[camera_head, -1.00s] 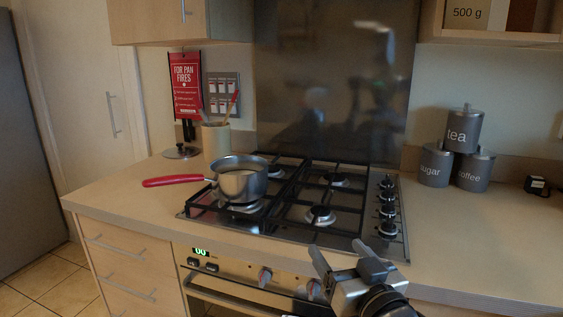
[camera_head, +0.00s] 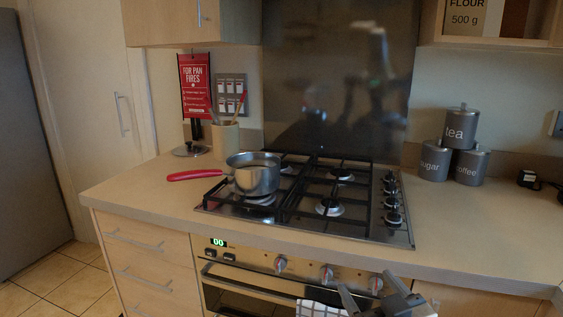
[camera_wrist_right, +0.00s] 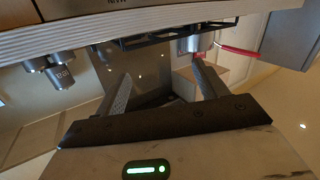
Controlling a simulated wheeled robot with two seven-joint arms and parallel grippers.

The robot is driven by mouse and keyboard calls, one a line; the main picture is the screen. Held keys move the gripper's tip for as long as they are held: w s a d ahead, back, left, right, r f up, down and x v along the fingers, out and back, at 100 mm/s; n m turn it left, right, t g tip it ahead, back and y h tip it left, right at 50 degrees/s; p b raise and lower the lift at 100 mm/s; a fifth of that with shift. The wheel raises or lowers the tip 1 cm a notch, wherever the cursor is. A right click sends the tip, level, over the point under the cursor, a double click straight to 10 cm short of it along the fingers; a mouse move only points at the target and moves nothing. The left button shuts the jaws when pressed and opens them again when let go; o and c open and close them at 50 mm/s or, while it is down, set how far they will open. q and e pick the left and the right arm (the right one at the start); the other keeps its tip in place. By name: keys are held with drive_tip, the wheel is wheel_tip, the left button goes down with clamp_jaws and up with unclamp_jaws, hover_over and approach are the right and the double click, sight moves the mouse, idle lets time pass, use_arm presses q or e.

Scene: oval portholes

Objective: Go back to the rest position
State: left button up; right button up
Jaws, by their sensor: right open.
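My right gripper (camera_head: 372,300) is at the bottom edge of the head view, in front of the oven and below the counter's front edge. It is open, with nothing between its fingers. In the right wrist view its two fingers (camera_wrist_right: 160,88) stand apart and empty. My left gripper is not in view. A steel saucepan (camera_head: 256,178) with a red handle sits upright on the left front of the gas hob (camera_head: 405,236), well apart from my gripper. The pan also shows near the top of the right wrist view (camera_wrist_right: 195,44).
The counter (camera_head: 480,230) runs along both sides of the hob. Grey canisters (camera_head: 462,133) are stacked at the back right. A checked towel (camera_head: 312,308) hangs at the oven, close to my gripper.

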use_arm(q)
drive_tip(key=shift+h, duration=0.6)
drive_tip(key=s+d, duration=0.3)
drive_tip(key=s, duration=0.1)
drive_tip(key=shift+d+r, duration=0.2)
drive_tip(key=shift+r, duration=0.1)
use_arm(e)
drive_tip(key=s+a+f+m+g, duration=0.1)
drive_tip(key=s+f+g, duration=0.5)
drive_tip(key=s+f, duration=1.3)
drive_tip(key=shift+s+a+f, duration=0.15)
drive_tip(key=shift+a+f, duration=0.35)
drive_tip(key=shift+f, duration=0.3)
